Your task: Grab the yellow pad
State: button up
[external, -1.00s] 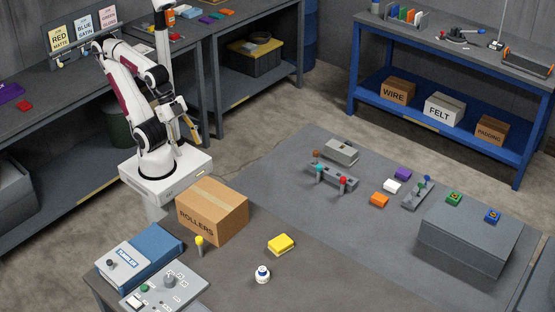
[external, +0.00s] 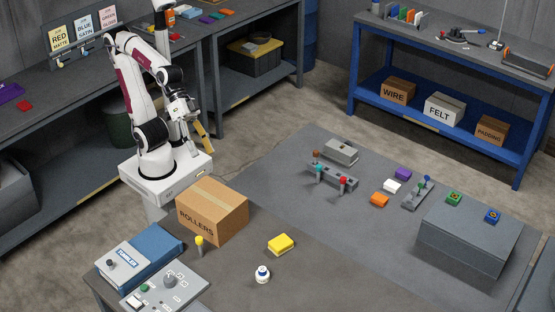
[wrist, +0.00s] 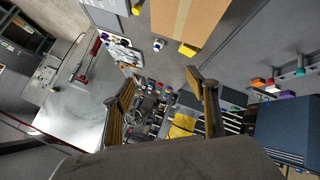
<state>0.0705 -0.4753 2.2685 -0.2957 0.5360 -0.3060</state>
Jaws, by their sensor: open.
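The yellow pad (external: 281,244) lies flat on the dark table, to the right of the ROLLERS carton. It also shows as a small yellow block (wrist: 188,49) near the top of the wrist view, beyond my fingers. My gripper (external: 203,132) is above and behind the carton, well away from the pad. In the wrist view my two fingers (wrist: 160,88) with tan inner faces stand wide apart, with nothing held between them.
The ROLLERS carton (external: 211,211) stands between my base and the pad. A white bottle (external: 262,274) and a yellow-topped post (external: 199,246) stand near the pad. A control panel (external: 166,291) is at front left.

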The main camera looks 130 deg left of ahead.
jog(key=w+d+r+n+t+y, duration=0.15)
jog(key=w+r+n, duration=0.3)
jog(key=w, duration=0.55)
jog(key=w+d+r+n+t, duration=0.1)
jog(key=w+r+n+t, duration=0.2)
jog(key=w+n, duration=0.45)
jog(key=w+d+r+n+t+y, duration=0.1)
jog(key=w+r+n+t, duration=0.25)
jog(key=w, duration=0.85)
jog(key=w+a+f+n+y, duration=0.2)
jog(key=w+n+y, duration=0.3)
jog(key=n, duration=0.4)
jog(key=n+g+y, duration=0.8)
jog(key=n+g, duration=0.2)
jog(key=n, duration=0.8)
send_over(281, 245)
jog(key=w+d, duration=0.3)
jog(key=w, duration=0.1)
notch_tip(281, 245, down, 24)
jog(key=s+f+n+g, duration=0.1)
jog(key=s+f, duration=0.1)
jog(key=f, duration=0.1)
jog(key=s+d+f+n+g, duration=0.1)
jog(key=s+f, duration=0.1)
jog(key=f, duration=0.1)
jog(key=s+d+f+n+g, duration=0.1)
jog(key=s+f+n+g, duration=0.1)
jog(key=f, duration=0.1)
jog(key=shift+f, duration=0.1)
jog(key=shift+s+f, duration=0.45)
